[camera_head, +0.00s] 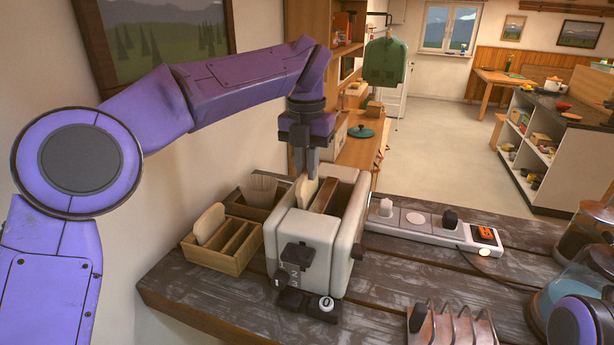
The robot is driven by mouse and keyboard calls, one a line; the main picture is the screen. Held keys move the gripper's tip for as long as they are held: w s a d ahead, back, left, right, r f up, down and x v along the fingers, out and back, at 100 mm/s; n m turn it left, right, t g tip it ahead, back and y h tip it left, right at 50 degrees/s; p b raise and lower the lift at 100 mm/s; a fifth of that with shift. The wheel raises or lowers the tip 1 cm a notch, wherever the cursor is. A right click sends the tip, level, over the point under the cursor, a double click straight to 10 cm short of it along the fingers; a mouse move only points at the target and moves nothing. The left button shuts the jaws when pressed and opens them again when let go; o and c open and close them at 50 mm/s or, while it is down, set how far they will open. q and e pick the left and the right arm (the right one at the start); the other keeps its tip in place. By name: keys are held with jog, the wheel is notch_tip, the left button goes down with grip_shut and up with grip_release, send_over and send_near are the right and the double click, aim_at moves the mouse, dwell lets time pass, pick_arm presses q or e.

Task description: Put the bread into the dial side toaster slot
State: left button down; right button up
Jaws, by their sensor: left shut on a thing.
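The cream toaster (289,237) stands on the dark wooden table with its two slots facing up. A dark lever and a round white dial (326,304) show at its front end. My left gripper (306,176) points down over the toaster and is shut on a slice of bread (305,192). The slice is upright at the left slot; its lower part is hidden, so I cannot tell how deep it sits. The right slot (328,197) shows a brown inside. My right gripper is not in view.
A wooden rack (238,256) holding another bread slice (209,223) stands left of the toaster, with a box behind it. A power strip (430,228) lies to the right. A toast rack (452,328) and glass jars are at the front right.

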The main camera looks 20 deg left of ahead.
pick_arm(q)
jog(key=w+f, duration=0.2)
jog(key=w, duration=0.1)
jog(key=shift+w+f, duration=0.3)
jog(key=shift+f, duration=0.05)
jog(key=c, duration=1.1)
grip_release()
jog(key=shift+s+a+r, duration=0.1)
jog(key=shift+s, duration=0.1)
jog(key=shift+c, duration=0.2)
jog(key=shift+s+r, duration=0.3)
jog(key=shift+s, duration=0.2)
jog(key=shift+w, duration=0.2)
notch_tip(320, 180, up, 11)
jog(key=p, duration=0.4)
jog(key=shift+s+r, duration=0.1)
jog(key=shift+r, duration=0.3)
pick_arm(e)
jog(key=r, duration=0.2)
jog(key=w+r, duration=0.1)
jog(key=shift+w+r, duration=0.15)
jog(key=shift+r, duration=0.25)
